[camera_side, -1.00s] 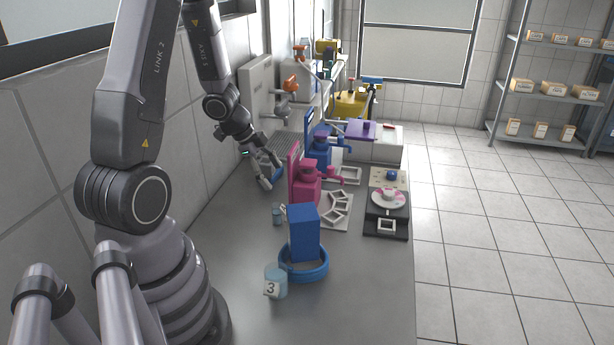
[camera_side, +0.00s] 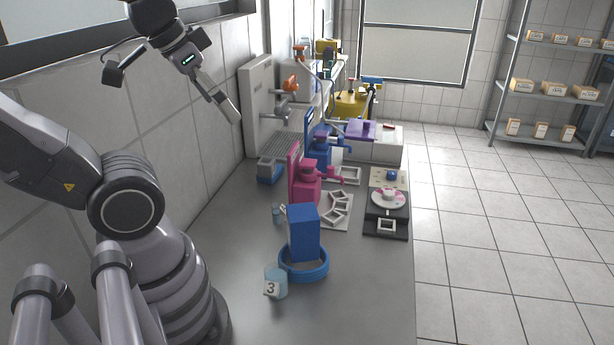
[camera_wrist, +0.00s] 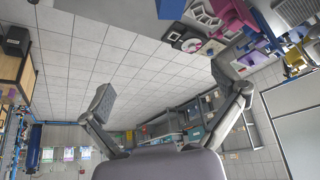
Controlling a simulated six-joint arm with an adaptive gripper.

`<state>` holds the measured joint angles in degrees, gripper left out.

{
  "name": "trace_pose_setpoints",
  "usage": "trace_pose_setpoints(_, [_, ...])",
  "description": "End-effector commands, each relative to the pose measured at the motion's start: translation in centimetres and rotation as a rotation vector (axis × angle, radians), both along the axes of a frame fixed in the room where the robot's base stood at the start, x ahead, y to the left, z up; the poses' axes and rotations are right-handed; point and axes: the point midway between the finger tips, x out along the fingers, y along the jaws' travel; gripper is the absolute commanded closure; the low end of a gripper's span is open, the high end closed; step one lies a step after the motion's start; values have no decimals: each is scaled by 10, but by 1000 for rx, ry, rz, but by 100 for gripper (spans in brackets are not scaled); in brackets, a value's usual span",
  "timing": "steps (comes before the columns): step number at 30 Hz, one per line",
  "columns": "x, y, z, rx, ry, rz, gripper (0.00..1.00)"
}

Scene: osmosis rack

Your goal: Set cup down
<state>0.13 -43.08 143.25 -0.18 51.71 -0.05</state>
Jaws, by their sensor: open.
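My gripper (camera_side: 174,97) is open and empty, raised high beside the tiled wall at the upper left in the side view. Its spread fingers also show in the wrist view (camera_wrist: 163,90) with nothing between them. A small grey and blue cup-like object (camera_side: 269,171) sits on the counter in front of the grey wall-side unit, below and to the right of my gripper and apart from it. I cannot tell which one the task means.
A blue block (camera_side: 304,232) stands in a blue ring (camera_side: 304,270) beside the marked cup. Pink (camera_side: 307,182) and blue (camera_side: 320,150) dispensers stand along the counter. A black device with a round plate (camera_side: 388,200) is at the right edge. The near counter (camera_side: 350,305) is clear.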

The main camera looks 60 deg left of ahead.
Motion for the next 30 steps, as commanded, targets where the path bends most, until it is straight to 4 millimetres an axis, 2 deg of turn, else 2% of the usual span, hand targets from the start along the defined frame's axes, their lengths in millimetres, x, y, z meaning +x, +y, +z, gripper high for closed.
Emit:
trace_pose_setpoints(10, [2,1,-1,4,6,0,0])
trace_pose_setpoints(14, [15,1,-11,18,66,-17,0])
trace_pose_setpoints(17, [35,0,-31,39,161,-44,0])
trace_pose_setpoints(20, [56,-1,-61,68,278,-85,0])
trace_pose_setpoints(24, [77,-5,-110,105,436,-150,0])
trace_pose_setpoints(30, [85,-11,-191,148,660,-256,0])
